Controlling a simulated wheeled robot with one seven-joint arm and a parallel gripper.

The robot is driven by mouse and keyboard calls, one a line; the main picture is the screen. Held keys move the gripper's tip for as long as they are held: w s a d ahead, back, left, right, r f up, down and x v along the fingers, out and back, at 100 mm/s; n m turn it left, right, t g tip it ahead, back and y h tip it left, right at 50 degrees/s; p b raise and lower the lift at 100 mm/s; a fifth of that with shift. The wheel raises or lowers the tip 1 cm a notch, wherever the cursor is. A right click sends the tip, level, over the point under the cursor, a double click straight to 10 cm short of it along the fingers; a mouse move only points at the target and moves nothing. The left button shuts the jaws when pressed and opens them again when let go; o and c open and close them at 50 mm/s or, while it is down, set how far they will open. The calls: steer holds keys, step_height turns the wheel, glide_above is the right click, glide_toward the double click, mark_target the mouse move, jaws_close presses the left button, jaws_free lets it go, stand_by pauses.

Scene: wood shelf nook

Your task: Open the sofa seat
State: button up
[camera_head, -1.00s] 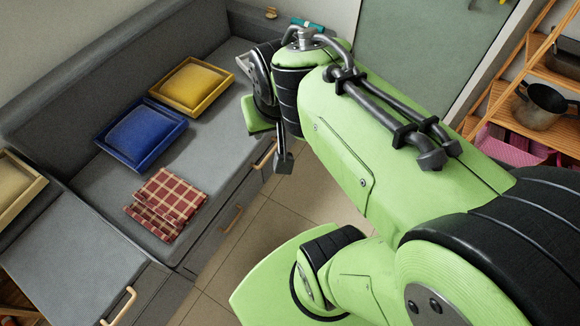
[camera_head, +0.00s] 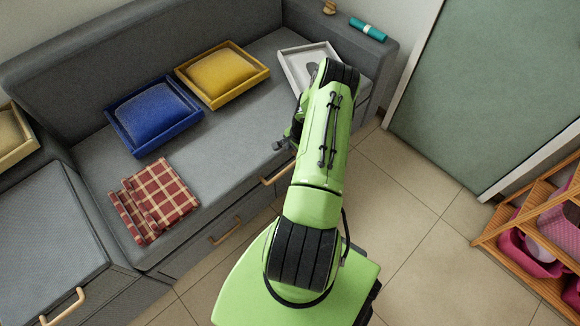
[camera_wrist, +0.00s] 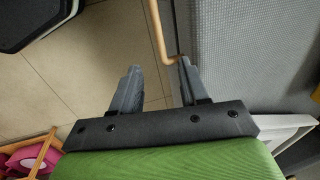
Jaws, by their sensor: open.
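The sofa seat (camera_head: 222,148) is a grey cushion top running along the backrest, and it looks closed. A tan bar handle (camera_head: 277,174) is on its front edge. In the wrist view the handle (camera_wrist: 158,33) runs along the grey seat edge (camera_wrist: 235,50), its near end close to the right fingertip. My gripper (camera_wrist: 158,78) is open with nothing between its fingers, and the handle lies mostly ahead of the fingertips; I cannot tell whether the right finger touches it. In the head view my gripper (camera_head: 282,145) is partly hidden by my arm at the seat's front edge.
On the seat lie a blue tray (camera_head: 153,115), a yellow tray (camera_head: 221,73), a folded checked cloth (camera_head: 155,198) and a white tray (camera_head: 304,62). A lower handle (camera_head: 226,231) is on the sofa front. A wooden shelf (camera_head: 530,240) stands right; the tiled floor between is clear.

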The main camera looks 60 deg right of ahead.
mark_target(290, 166)
steer(key=f+b, duration=0.1)
steer(key=f, duration=0.3)
steer(key=w+f+b, duration=0.1)
steer(key=f+b, duration=0.1)
steer(key=f, duration=0.2)
steer(key=w+f+b, duration=0.1)
steer(key=f, duration=0.4)
steer(key=shift+w+d+b, duration=0.2)
steer(key=shift+d+b, duration=0.1)
steer(key=shift+b, duration=0.1)
jaws_close()
